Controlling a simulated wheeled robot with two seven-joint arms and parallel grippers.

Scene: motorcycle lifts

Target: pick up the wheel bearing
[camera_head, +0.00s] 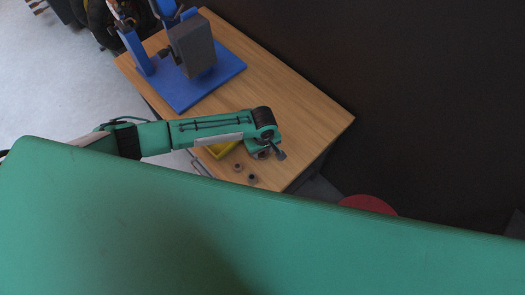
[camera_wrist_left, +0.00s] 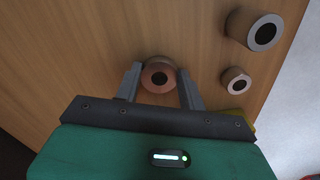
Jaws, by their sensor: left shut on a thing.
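A copper-brown ring with a dark centre hole, which I take as the wheel bearing (camera_wrist_left: 158,75), sits between the two fingers of my left gripper (camera_wrist_left: 160,88) in the left wrist view. The fingers are shut on its sides. In the head view my left gripper (camera_head: 279,154) is over the near right part of the wooden table (camera_head: 290,95); the bearing in it is hard to make out there. I cannot tell whether the bearing touches the table. My right gripper is not in view.
Two more ring-shaped parts, a larger one (camera_wrist_left: 263,32) and a smaller one (camera_wrist_left: 236,80), stand right of the gripper in the wrist view. A yellow object (camera_head: 222,149) lies partly under my arm. A blue stand (camera_head: 205,85) with a grey block (camera_head: 192,47) is farther back.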

